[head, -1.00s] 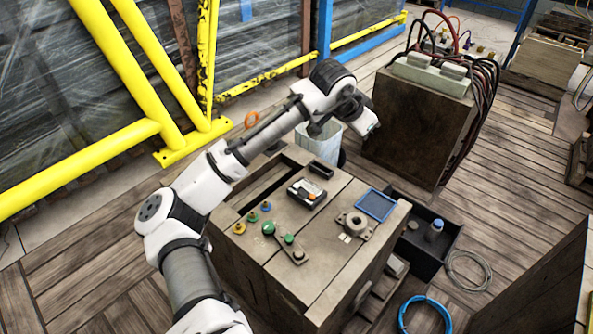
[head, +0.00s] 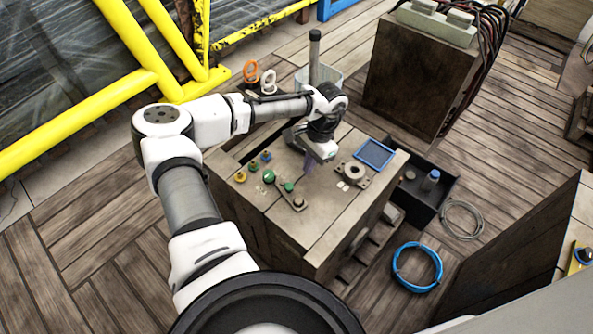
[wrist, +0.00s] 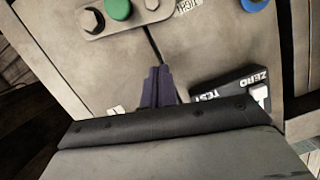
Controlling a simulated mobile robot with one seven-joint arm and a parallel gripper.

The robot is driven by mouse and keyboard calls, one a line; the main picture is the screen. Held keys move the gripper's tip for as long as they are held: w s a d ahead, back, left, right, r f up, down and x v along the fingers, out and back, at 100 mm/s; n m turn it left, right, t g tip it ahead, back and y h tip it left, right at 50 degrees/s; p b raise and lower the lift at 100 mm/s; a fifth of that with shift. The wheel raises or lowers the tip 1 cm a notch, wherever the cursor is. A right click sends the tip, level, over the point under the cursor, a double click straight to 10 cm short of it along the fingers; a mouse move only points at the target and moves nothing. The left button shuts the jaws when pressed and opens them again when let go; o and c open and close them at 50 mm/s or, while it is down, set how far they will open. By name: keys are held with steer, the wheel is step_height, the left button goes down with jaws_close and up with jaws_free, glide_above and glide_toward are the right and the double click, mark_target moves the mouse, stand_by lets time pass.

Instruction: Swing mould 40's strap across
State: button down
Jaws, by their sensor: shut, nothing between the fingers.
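The mould (head: 335,200) is a wooden-looking block with dark seams across its top. Its strap (head: 283,190) is a flat plate with green knobs and a dark bolt at its near end. In the wrist view the strap (wrist: 135,20) lies at the top, over the seam between two parts of the block. The word "TIGHT" is printed beside it. No number 40 is readable. My gripper (head: 308,170) is above the block top, right of the strap and apart from it. Its purple fingers (wrist: 157,90) are closed together and empty.
A meter (wrist: 230,92) marked ZERO and TEST lies beside the fingers. A black bin (head: 440,205) and blue hose (head: 417,268) are to the right.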

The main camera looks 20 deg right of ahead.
mark_target(288, 181)
steer(key=shift+s+a+f+p, duration=0.15)
steer(key=shift+s+a+p, duration=0.1)
steer(key=shift+a, duration=0.4)
steer(key=shift+s+a+f+p, duration=0.1)
steer(key=shift+s+a, duration=0.1)
steer(key=shift+a, duration=0.45)
steer(key=shift+s+a+f+p, duration=0.15)
steer(key=shift+s+a+p, duration=0.1)
steer(key=shift+a, duration=0.4)
steer(key=shift+a+r+n+p, duration=0.15)
steer(key=shift+a+n+p, duration=0.25)
steer(key=shift+n+p, duration=0.3)
steer(key=shift+a+n+g+p, duration=0.3)
steer(key=shift+a+n+p, duration=0.35)
steer(key=shift+n, duration=0.15)
steer(key=b+v, duration=0.1)
steer(key=v, duration=1.2)
steer(key=shift+r+b, duration=0.35)
